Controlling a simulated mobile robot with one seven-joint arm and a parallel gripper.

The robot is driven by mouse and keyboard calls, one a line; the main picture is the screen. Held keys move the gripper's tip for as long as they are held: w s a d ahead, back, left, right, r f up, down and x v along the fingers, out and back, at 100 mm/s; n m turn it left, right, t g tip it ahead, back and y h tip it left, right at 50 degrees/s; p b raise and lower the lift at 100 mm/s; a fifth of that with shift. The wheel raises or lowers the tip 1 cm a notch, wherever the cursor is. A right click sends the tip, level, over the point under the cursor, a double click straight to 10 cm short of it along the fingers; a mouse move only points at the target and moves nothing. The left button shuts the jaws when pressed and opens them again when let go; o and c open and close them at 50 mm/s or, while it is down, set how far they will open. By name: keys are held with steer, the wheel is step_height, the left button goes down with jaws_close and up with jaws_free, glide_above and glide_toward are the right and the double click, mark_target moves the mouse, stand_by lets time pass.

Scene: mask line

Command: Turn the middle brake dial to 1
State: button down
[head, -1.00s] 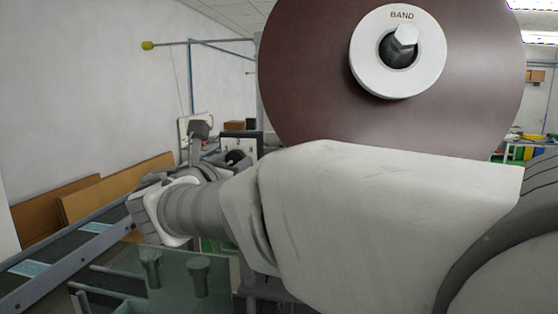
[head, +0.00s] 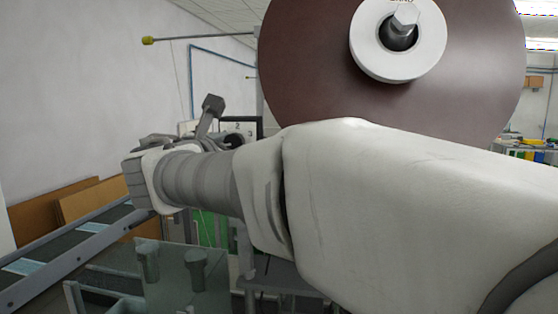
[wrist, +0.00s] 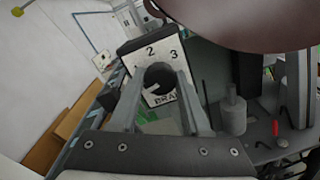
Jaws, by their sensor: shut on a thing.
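The brake dial is a black round knob (wrist: 158,78) on a white plate (wrist: 170,57). A small pale mark shows at the knob's lower left in the wrist view. I cannot tell exactly which number it faces, and no 1 is visible. In the head view the plate (head: 245,127) and knob are partly hidden behind my wrist.
A large brown disc (head: 320,70) with a white hub (head: 428,55) hangs close above my arm. A conveyor (head: 75,250) with pale blue pieces runs at the left. Brown boards (head: 95,197) lean by the wall. A grey-green guard (head: 185,258) with two knobs stands below my wrist.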

steer(key=m+b, duration=0.7)
steer(key=b, duration=0.1)
steer(key=shift+m, duration=0.4)
stand_by(0.3)
steer(key=shift+c, duration=1.9)
jaws_free()
steer(key=shift+s, duration=0.1)
